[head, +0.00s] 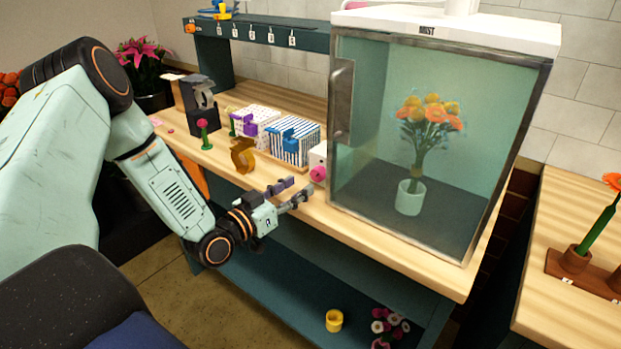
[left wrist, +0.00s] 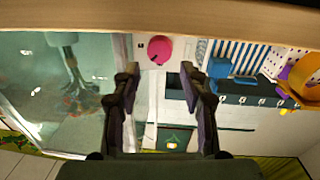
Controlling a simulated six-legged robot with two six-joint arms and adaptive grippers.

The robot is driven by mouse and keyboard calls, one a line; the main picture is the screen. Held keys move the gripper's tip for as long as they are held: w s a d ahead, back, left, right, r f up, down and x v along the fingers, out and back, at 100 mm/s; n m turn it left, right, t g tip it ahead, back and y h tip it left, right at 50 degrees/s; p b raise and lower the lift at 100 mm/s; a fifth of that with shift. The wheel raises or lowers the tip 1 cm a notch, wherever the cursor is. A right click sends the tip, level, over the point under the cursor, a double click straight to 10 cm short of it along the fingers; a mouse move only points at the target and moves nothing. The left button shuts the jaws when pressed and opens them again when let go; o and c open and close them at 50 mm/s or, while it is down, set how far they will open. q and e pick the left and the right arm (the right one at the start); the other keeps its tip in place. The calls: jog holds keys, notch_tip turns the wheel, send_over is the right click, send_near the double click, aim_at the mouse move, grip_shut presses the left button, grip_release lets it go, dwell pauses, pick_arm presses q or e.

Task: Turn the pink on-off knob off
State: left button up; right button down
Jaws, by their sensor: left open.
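The pink on-off knob (head: 318,174) is on the front of a small white box (head: 318,155) beside the glass cabinet. My left gripper (head: 297,190) is open and empty. It is just in front of the knob and slightly left of it in the head view, apart from it. In the left wrist view the round pink knob (left wrist: 159,49) lies beyond the gap between the two fingers (left wrist: 163,88). Its turn position cannot be made out. My right gripper is not in view.
A glass cabinet (head: 341,85) with a flower vase (head: 409,196) inside stands right of the knob. Boxes with striped (head: 292,137) and dotted (head: 255,120) patterns stand left on the wooden table (head: 420,255).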

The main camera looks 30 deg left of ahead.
aim_at(315, 176)
pick_arm(q)
jog(key=w, duration=0.2)
jog(key=w+b, duration=0.1)
jog(key=w, duration=0.1)
jog(key=shift+d+f, duration=0.1)
jog(key=shift+d, duration=0.25)
jog(key=shift+w+d, duration=0.1)
jog(key=shift+w, duration=0.7)
jog(key=shift+c, duration=0.5)
jog(key=c, duration=0.8)
jog(key=shift+n, duration=0.3)
jog(key=n+b, duration=0.2)
jog(key=n, duration=0.1)
jog(key=shift+n, duration=0.3)
jog(key=shift+n+t+b, duration=0.3)
jog(key=shift+n+b, duration=0.45)
jog(key=shift+n, duration=1.35)
jog(key=shift+y, duration=0.3)
